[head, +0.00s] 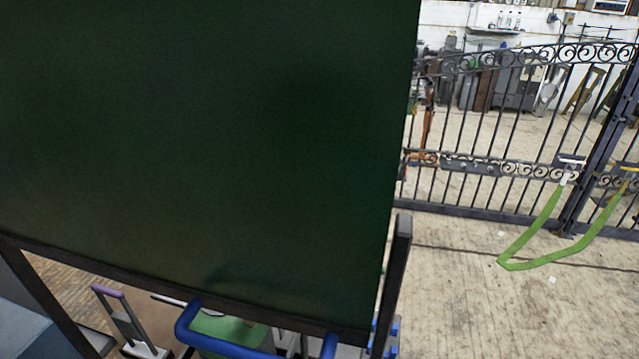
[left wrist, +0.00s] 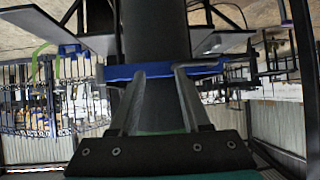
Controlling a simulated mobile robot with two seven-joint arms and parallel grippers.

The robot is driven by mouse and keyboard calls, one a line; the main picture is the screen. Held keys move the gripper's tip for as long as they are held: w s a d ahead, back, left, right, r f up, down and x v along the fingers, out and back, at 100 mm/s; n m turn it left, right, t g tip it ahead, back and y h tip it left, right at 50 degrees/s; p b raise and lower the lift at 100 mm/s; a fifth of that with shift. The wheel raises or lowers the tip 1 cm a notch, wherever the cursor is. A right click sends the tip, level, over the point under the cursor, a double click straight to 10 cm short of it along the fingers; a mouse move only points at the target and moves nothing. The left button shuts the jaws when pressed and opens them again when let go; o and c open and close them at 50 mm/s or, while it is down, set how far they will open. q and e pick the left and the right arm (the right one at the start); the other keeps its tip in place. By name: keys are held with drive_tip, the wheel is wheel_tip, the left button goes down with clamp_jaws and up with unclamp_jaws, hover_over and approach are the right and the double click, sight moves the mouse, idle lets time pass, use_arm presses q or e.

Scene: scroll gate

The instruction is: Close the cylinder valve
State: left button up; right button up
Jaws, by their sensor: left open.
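In the left wrist view my left gripper (left wrist: 160,75) is open. Its two fingers reach toward a blue bar or band (left wrist: 132,73) that crosses a dark upright cylinder-like body (left wrist: 155,35). I cannot tell whether the fingers touch it. The scene in this view looks upside down. In the head view the rounded top of a green body (head: 215,326), possibly the gas cylinder, shows below a dark green screen, beside a bent blue tube (head: 186,325). No valve can be made out clearly. Neither gripper can be made out in the head view.
The dark green screen (head: 200,140) on a black frame (head: 397,270) blocks most of the head view. Right of it is bare floor (head: 470,310), with a black scroll gate (head: 490,130) and a hanging green strap (head: 545,258) behind. A purple-topped grey frame (head: 125,318) stands lower left.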

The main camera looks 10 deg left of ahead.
use_arm(q)
drive_tip(key=s+d+f+m+g+b, duration=0.1)
drive_tip(key=s+d+f+g+b, duration=0.2)
drive_tip(key=s+f, duration=0.7)
drive_tip(key=s+d+f+m+g+b, duration=0.2)
drive_tip(key=s+d+f+g+b, duration=0.2)
drive_tip(key=s+f, duration=0.6)
wheel_tip(320, 180, down, 7)
drive_tip(key=d+g, duration=0.2)
drive_tip(key=g, duration=0.1)
drive_tip(key=shift+s+h+b, duration=0.3)
